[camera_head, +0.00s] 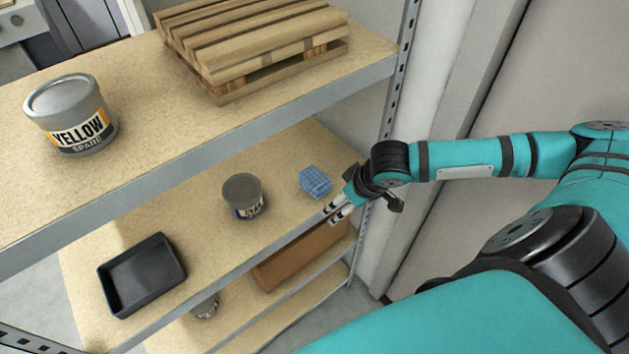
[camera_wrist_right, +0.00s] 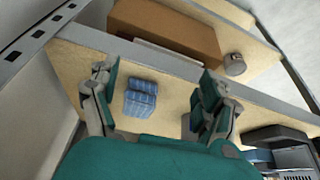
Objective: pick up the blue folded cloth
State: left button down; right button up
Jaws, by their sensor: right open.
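The blue folded cloth (camera_head: 315,182) lies on the middle shelf, towards its right end, in the head view. It has a pale grid pattern. It also shows in the right wrist view (camera_wrist_right: 140,98), between the fingers as seen there and nearer the left finger. My right gripper (camera_head: 334,212) is open and empty, just to the lower right of the cloth near the shelf's front edge. The same gripper spans the right wrist view (camera_wrist_right: 155,88). No contact with the cloth shows. My left gripper is not in view.
On the middle shelf (camera_head: 205,240), a grey can (camera_head: 243,196) stands left of the cloth, and a black tray (camera_head: 142,274) lies farther left. The upper shelf carries a yellow-labelled can (camera_head: 71,113) and a wooden pallet (camera_head: 255,45). A brown box (camera_head: 300,255) sits below. A metal upright (camera_head: 399,75) stands close to my right arm.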

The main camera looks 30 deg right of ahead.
aim_at(312, 173)
jog(key=w, duration=0.2)
jog(key=w+p, duration=0.1)
jog(key=w, duration=0.2)
jog(key=w+p, duration=0.1)
jog(key=w, duration=0.2)
jog(key=shift+w+r, duration=0.25)
jog(key=w, duration=0.2)
jog(key=w+p, duration=0.1)
jog(key=shift+w+a, duration=0.4)
jog(key=x, duration=0.3)
jog(key=shift+s+d, duration=0.1)
jog(key=shift+s, duration=0.15)
jog(key=shift+c, duration=0.4)
jog(key=c, duration=1.2)
